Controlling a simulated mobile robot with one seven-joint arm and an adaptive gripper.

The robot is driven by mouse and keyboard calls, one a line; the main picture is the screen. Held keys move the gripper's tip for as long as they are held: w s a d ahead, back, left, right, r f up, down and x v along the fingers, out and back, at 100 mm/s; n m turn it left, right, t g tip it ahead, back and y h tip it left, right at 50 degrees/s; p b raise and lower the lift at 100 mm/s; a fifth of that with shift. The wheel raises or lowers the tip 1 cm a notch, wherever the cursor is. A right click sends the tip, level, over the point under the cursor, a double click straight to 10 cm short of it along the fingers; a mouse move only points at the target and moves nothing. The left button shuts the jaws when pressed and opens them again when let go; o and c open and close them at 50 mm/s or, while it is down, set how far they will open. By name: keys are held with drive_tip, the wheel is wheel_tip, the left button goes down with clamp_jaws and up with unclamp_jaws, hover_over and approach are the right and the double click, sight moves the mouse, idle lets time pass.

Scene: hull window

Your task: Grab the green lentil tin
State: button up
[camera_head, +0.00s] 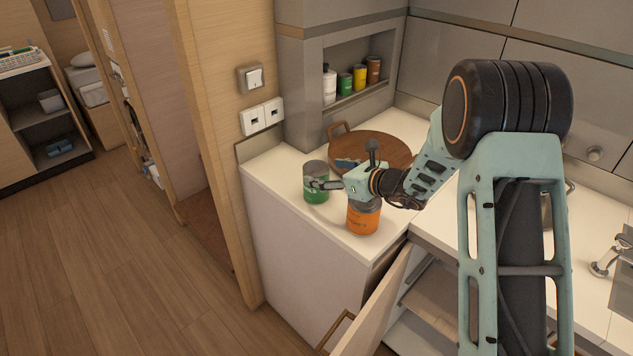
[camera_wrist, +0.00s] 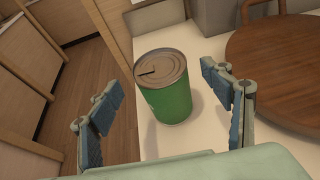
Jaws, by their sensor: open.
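The green lentil tin (camera_head: 316,190) stands upright on the white counter, near its left edge. In the wrist view the green tin (camera_wrist: 168,98) shows its grey metal lid and stands between and just beyond my two open fingers. My gripper (camera_head: 325,184) is open and reaches toward the tin from the right; in the wrist view the fingers (camera_wrist: 168,118) are spread wider than the tin, with a gap on each side. I cannot tell from the head view whether a finger touches the tin.
An orange tin (camera_head: 362,218) stands close to my gripper on the near side. A round wooden board (camera_head: 385,150) lies behind on the counter (camera_head: 273,171). A niche holds several small containers (camera_head: 345,84). A cabinet door (camera_head: 372,310) stands open below.

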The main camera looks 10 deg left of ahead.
sight(318, 168)
drive_tip(key=shift+p+x, duration=0.6)
drive_tip(key=shift+x, duration=1.75)
drive_tip(key=shift+r, duration=0.15)
drive_tip(key=shift+c, duration=0.2)
drive_tip(key=c, duration=1.5)
drive_tip(key=shift+r, duration=0.1)
drive_tip(key=shift+c, duration=0.5)
drive_tip(key=shift+r, duration=0.1)
